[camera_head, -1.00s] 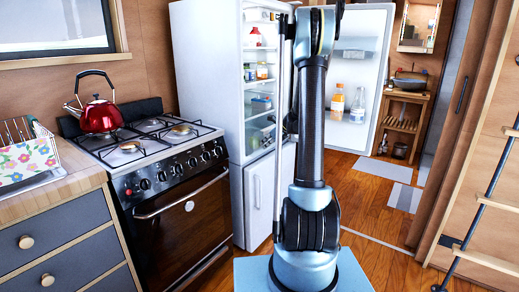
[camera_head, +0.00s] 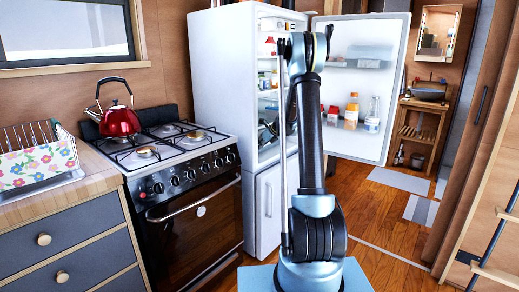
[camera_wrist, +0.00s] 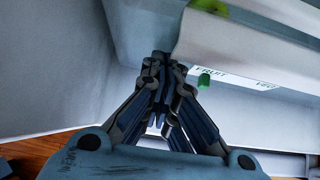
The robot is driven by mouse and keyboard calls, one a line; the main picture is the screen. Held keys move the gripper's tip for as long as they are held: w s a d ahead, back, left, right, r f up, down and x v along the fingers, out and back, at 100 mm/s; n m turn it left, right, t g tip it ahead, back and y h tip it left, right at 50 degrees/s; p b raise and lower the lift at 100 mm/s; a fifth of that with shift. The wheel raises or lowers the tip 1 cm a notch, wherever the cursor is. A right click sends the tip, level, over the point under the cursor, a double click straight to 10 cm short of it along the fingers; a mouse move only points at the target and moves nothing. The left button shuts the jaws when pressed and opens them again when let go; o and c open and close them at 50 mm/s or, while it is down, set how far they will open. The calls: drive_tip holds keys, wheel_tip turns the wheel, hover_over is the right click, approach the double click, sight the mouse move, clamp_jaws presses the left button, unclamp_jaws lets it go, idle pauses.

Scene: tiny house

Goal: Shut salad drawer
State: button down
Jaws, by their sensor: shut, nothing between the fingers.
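The salad drawer (camera_wrist: 255,78) shows in the wrist view as a pale panel with a white strip lettered FRUIT, inside the fridge (camera_head: 224,85). How far it stands out cannot be told. My gripper (camera_wrist: 163,60) is shut and empty, its tips left of the strip and close to the pale panel. Whether they touch it is unclear. A small green item (camera_wrist: 204,79) shows by the strip, and another green item (camera_wrist: 212,5) shows at the top edge. In the head view my arm hides much of the fridge inside.
The fridge door (camera_head: 366,105) stands open to the right, with bottles on its shelf. The stove (camera_head: 185,190) with a red kettle (camera_head: 119,121) stands left of the fridge.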

drive_tip(key=shift+w+a+r, duration=0.15)
drive_tip(key=shift+w+a, duration=0.05)
drive_tip(key=shift+w, duration=0.05)
drive_tip(key=shift+s+d, duration=1.4)
drive_tip(key=shift+d, duration=0.05)
drive_tip(key=v, duration=0.9)
drive_tip(key=s+a+r+n+g+h, duration=0.15)
drive_tip(key=s+n, duration=0.55)
drive_tip(key=s, duration=0.8)
drive_tip(key=s+a+r+n+g+h, duration=0.1)
drive_tip(key=s+a+r+n, duration=0.15)
drive_tip(key=s+n, duration=0.75)
drive_tip(key=s+d+f+n+h, duration=0.1)
drive_tip(key=s+f+n, duration=0.2)
drive_tip(key=s, duration=0.7)
drive_tip(key=s+d+f+n+g+h, duration=0.1)
drive_tip(key=s+f+n, duration=0.2)
drive_tip(key=s, duration=0.7)
drive_tip(key=s+d+f+n+h, duration=0.2)
drive_tip(key=s+f+n, duration=0.2)
drive_tip(key=s, duration=0.6)
drive_tip(key=shift+s+f+g, duration=0.15)
drive_tip(key=shift+s+g, duration=0.05)
drive_tip(key=shift+g, duration=0.15)
